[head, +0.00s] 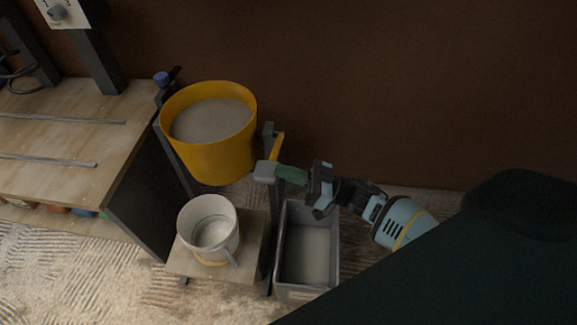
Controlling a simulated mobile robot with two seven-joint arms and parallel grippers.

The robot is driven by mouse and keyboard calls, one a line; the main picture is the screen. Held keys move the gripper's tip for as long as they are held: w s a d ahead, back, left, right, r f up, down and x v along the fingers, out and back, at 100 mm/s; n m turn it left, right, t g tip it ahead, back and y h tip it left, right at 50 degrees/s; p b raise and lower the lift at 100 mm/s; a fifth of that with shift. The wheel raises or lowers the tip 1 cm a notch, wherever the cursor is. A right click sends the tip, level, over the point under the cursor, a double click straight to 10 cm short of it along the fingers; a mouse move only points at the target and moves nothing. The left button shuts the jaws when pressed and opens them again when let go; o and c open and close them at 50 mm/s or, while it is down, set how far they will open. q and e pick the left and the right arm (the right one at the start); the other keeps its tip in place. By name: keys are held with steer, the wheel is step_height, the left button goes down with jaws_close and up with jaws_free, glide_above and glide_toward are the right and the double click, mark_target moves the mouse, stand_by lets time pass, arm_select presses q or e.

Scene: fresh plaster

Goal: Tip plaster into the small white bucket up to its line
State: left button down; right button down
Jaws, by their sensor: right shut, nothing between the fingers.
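A yellow bucket (214,157) holds grey plaster (211,119) and sits high on a dark stand (277,220). No stream falls from its rim. The small white bucket (207,217) stands below it on a low wooden platform (245,262). A pale grey surface shows inside the white bucket; I cannot tell whether it is plaster or the bare bottom, and I cannot make out its line. A green handle (292,174) sticks out to the right of the stand. My right gripper (314,188) is shut and empty, close to the handle's right end. My left gripper is out of view.
A grey trough (309,249) stands on the floor right of the platform, below my right gripper. A wooden workbench (75,135) with metal strips is at the left. A brown wall rises behind. The patterned floor is clear at the lower left.

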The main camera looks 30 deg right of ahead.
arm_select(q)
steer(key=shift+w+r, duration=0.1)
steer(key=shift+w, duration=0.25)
